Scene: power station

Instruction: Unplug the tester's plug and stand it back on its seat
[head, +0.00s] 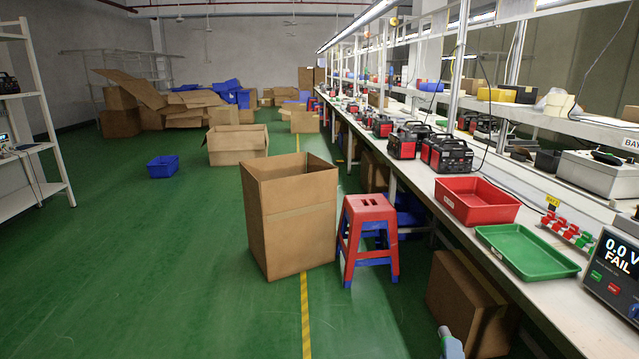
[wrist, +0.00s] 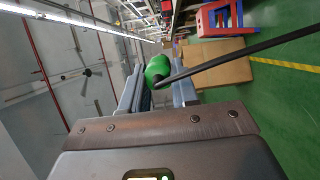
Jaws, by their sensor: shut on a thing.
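The tester (head: 612,268) stands at the right edge of the bench in the head view, its screen reading 0.0 V FAIL. In the wrist view my gripper (wrist: 158,92) is shut on a green plug (wrist: 157,69), with a finger on each side of it. A black cable (wrist: 245,50) runs from the plug to the upper right. The plug's far end is partly hidden between the fingers. A row of red and green connectors (head: 568,229) stands on the bench behind the green tray. The plug's seat cannot be made out clearly.
A green tray (head: 527,251) and a red tray (head: 476,201) sit on the bench (head: 590,312). Red and black power units (head: 446,154) stand farther along. A large carton (head: 291,217) and a red and blue stool (head: 367,238) stand on the floor left of the bench.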

